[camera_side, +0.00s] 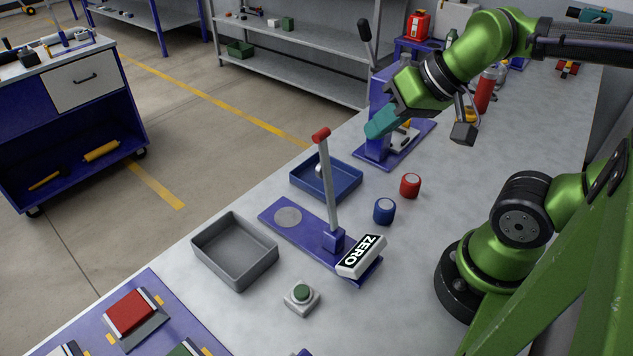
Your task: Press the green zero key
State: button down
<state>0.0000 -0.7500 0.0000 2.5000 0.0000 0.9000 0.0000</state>
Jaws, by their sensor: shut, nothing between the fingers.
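The green key (302,292) is a round green button on a small pale box on the bench, at the lower middle. Beside it, up and to the right, a white block (361,257) marked ZERO sits on the near end of a purple base plate (276,226) with an upright red-topped lever (327,185). My gripper (382,124) is high at the upper middle, well away from the green key, in front of a purple stand. It is shut and empty. Its fingertips are hard to make out at this angle.
A grey tray (235,281) stands left of the green key, and a blue tray (350,196) lies behind the lever. Red (410,185) and blue (384,211) cylinders stand to the right. A purple panel (176,313) with coloured blocks lies front left. Bare bench surrounds the key.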

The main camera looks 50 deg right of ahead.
dwell(0.5)
jog(key=n+g+h, duration=0.6)
jog(key=n+h, duration=0.5)
jog(key=n, duration=0.3)
send_over(299, 296)
jog(key=shift+f, duration=5.1)
jog(key=shift+f, duration=4.45)
jog(key=shift+f, duration=0.1)
